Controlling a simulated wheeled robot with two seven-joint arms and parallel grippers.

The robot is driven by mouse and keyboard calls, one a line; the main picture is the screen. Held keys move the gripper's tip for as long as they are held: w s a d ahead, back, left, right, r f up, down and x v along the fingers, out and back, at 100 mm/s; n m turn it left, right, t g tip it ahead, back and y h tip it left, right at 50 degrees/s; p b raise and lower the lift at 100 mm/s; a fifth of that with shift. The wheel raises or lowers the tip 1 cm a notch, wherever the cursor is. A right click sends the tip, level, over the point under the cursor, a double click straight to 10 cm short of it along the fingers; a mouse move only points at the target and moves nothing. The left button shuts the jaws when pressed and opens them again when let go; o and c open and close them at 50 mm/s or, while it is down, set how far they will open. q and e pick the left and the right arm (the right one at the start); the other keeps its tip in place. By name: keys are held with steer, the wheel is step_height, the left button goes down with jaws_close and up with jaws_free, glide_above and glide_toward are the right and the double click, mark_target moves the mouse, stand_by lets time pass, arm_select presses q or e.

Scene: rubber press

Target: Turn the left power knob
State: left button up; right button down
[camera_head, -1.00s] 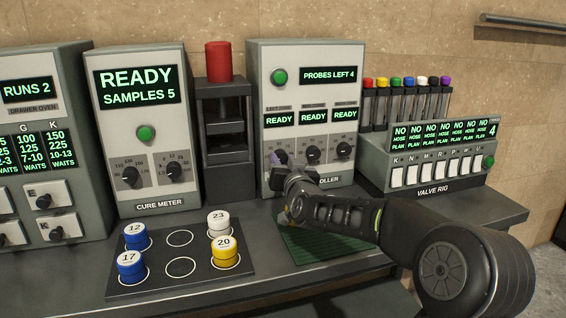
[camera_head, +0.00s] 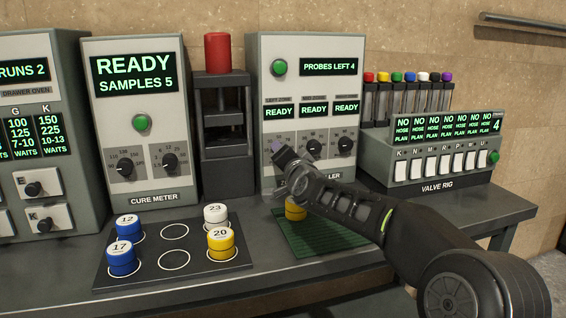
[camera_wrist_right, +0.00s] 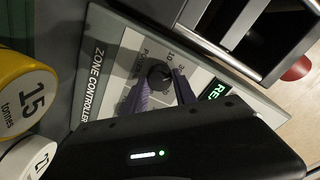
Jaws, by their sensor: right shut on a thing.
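The zone controller (camera_head: 335,105) is a pale grey panel with three "READY" displays and three dark knobs below them. Its left power knob is hidden behind my right gripper (camera_head: 277,149) in the head view. In the right wrist view, the black left knob (camera_wrist_right: 160,76) shows on a scale marked "POWER". The two purple fingers of my right gripper (camera_wrist_right: 164,90) stand on either side of it, shut on it. The middle knob (camera_head: 313,147) and right knob (camera_head: 345,146) are untouched. My left gripper is out of view.
A yellow weight (camera_head: 296,211) stands on a green mat (camera_head: 322,240) under my right forearm. A black tray (camera_head: 150,277) holds numbered weights at the front left. The cure meter (camera_head: 141,75) and a red-topped press (camera_head: 221,120) are left; the valve rig (camera_head: 440,170) is right.

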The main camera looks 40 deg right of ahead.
steer(key=shift+m, duration=0.6)
steer(key=shift+b, duration=0.3)
steer(key=c, duration=1)
jaws_free()
steer(key=b+v, duration=0.1)
steer(key=v, duration=0.7)
steer(key=shift+d, duration=0.1)
